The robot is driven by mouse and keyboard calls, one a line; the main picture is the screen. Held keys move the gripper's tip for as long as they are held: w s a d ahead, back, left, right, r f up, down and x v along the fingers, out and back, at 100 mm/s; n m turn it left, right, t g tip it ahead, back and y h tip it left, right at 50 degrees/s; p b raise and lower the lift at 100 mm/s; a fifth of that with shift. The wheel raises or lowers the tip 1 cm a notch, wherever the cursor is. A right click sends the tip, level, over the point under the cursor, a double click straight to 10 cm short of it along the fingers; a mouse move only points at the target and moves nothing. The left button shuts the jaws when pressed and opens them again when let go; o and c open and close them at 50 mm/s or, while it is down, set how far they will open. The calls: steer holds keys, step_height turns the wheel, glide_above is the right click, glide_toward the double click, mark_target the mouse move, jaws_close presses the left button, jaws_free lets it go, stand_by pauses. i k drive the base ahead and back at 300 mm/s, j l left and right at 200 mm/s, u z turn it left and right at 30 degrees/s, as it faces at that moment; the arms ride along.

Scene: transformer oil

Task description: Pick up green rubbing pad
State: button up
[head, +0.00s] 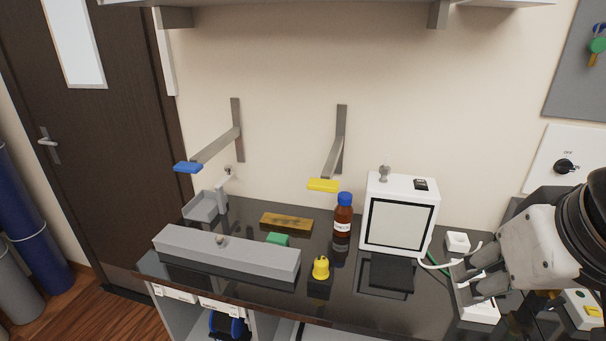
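The green rubbing pad (278,239) is a small green block lying on the black bench top, behind the long grey box and in front of a brownish-yellow flat block. Its lower front part seems hidden by the grey box. My gripper (470,280) is at the right side of the bench, well to the right of the pad and apart from it. Its grey fingers point left and look spread, with nothing visible between them. A white power strip shows just below and behind the fingers.
The long grey box (225,253) covers the bench's front left. A yellow-capped object (320,267), brown bottle (343,220) and white box-shaped device (398,216) stand between pad and gripper. Wall brackets with blue (188,167) and yellow (323,185) ends jut out above the bench.

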mark_target(282, 240)
steer(key=i+j, duration=0.2)
steer(key=j, duration=0.2)
steer(key=i+j, duration=0.15)
steer(key=j, duration=0.2)
steer(key=i+j, duration=0.2)
steer(key=j, duration=0.2)
steer(key=i+j, duration=0.15)
steer(key=j, duration=0.25)
